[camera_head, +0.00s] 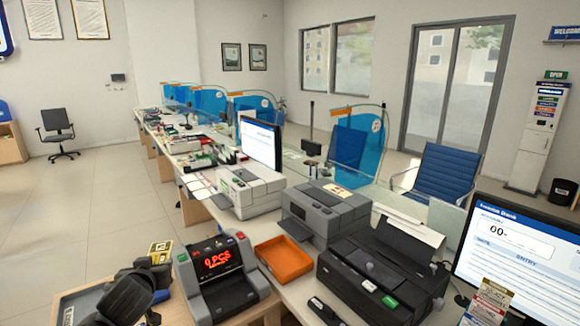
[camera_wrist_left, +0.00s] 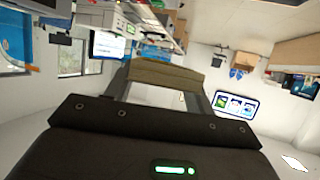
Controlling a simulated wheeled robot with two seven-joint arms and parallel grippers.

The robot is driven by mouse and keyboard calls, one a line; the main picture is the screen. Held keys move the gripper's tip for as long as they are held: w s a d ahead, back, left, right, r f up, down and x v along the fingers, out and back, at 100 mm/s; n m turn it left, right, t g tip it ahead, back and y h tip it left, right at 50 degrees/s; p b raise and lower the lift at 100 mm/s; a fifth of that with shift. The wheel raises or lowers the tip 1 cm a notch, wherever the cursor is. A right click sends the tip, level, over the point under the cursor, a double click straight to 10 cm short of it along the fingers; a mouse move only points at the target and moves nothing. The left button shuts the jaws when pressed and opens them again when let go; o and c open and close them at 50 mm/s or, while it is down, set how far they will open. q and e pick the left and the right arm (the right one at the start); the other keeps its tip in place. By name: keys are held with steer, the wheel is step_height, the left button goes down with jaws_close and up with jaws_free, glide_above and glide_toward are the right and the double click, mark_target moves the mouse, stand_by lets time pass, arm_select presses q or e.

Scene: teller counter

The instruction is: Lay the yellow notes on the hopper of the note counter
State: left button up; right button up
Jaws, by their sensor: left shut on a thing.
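The note counter (camera_head: 218,277) is the grey machine at the lower middle of the head view, its display reading "0 PCS" in red. My left gripper (camera_head: 150,269) is at the lower left of the head view, left of the counter and apart from it. It is shut on the yellow notes (camera_head: 160,251), whose yellow end shows beyond the dark fingers. In the left wrist view the notes (camera_wrist_left: 165,75) look olive-brown, held across between the two grey fingers. The wrist hides part of what lies beneath. My right gripper is not in view.
An orange tray (camera_head: 284,259) lies right of the counter, with a black printer (camera_head: 375,275) and a grey machine (camera_head: 325,215) beyond. A monitor (camera_head: 520,250) stands at the far right. A wooden surface (camera_head: 75,303) lies at the lower left. Open floor lies further left.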

arm_select(q)
steer(key=s+d+r+m+h, duration=0.1)
steer(key=s+d+r+h, duration=0.1)
steer(key=d, duration=0.5)
steer(key=s+d+r+m+h+b, duration=0.1)
steer(key=s+d+r+m+h, duration=0.1)
steer(key=s+d+r, duration=0.2)
step_height(320, 180, up, 2)
steer(key=d, duration=0.2)
steer(key=shift+s+d+r+t, duration=0.15)
steer(key=shift+d+r+t, duration=0.05)
steer(key=shift+d+t, duration=0.15)
